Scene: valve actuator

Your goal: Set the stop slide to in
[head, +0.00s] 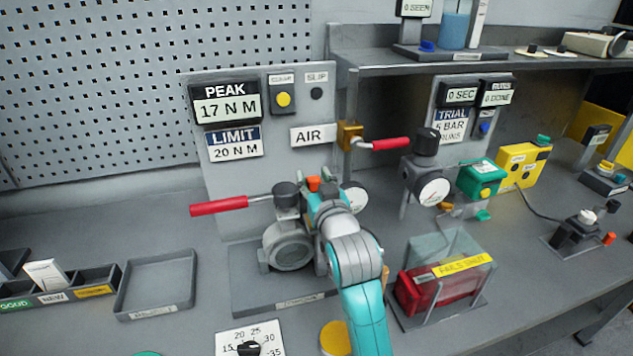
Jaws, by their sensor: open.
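The valve actuator stands on a dark base plate (250,295) in the middle of the bench. Its round grey body (288,247) shows left of my arm. A lever with a red grip (219,206) points left from its dark top cap (286,194). My teal and grey arm reaches up over the right part of the actuator. My gripper (320,192) is at the far end of the arm, beside small orange parts (314,184) near the top of the actuator. My wrist hides most of the jaws, which are open. I cannot make out the stop slide; my arm may cover it.
A panel behind shows PEAK 17 N M (227,109) and LIMIT 20 N M (235,145). A red-handled air valve (385,144) and a gauge (432,189) stand to the right. An empty tray (158,306) lies left.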

